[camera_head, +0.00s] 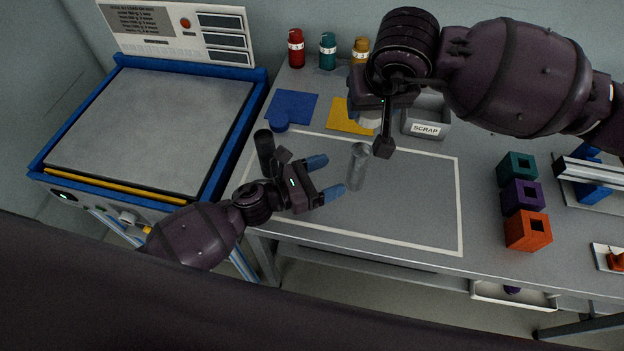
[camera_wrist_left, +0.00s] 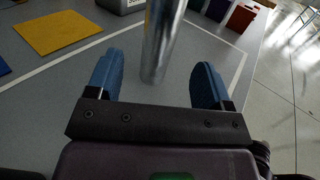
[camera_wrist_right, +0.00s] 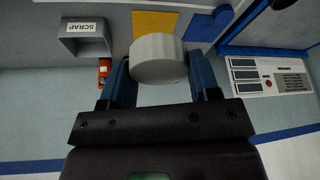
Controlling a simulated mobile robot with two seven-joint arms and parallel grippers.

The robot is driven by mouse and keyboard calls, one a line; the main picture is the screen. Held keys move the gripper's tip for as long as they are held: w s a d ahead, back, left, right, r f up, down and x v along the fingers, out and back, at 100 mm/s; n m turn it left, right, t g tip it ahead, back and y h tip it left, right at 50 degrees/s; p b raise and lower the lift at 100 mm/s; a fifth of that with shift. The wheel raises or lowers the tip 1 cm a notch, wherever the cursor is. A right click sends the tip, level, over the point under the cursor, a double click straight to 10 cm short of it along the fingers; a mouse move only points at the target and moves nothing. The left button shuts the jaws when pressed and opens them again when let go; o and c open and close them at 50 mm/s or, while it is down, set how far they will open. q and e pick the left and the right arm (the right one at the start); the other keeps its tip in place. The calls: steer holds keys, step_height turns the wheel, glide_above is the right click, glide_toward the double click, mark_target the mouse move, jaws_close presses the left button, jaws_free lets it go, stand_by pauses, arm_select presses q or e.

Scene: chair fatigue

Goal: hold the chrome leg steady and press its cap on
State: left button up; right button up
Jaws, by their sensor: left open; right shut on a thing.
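The chrome leg (camera_head: 358,168) stands upright inside the white outline on the grey table. My left gripper (camera_head: 326,178) is open just left of the leg, low down. In the left wrist view the leg (camera_wrist_left: 162,45) rises beyond and between its blue fingertips (camera_wrist_left: 160,82), which do not touch it. My right gripper (camera_head: 377,112) is above the leg. In the right wrist view it (camera_wrist_right: 160,85) is shut on a pale round cap (camera_wrist_right: 158,58). The cap is apart from the leg. In the head view the cap is partly hidden by the gripper.
A grey SCRAP bin (camera_head: 427,118) stands behind. Blue (camera_head: 293,104) and yellow (camera_head: 349,116) mats lie at the back left. Teal (camera_head: 516,168), purple (camera_head: 522,196) and orange (camera_head: 528,230) blocks stand at right. A dark cylinder (camera_head: 264,147) is behind my left gripper. A blue-framed machine (camera_head: 150,125) is at left.

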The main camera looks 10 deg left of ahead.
mark_target(350, 168)
arm_select(q)
steer(key=x, duration=0.7)
steer(key=shift+w+d, duration=0.2)
steer(key=shift+d, duration=0.1)
steer(key=c, duration=1.2)
steer(key=shift+o, duration=0.2)
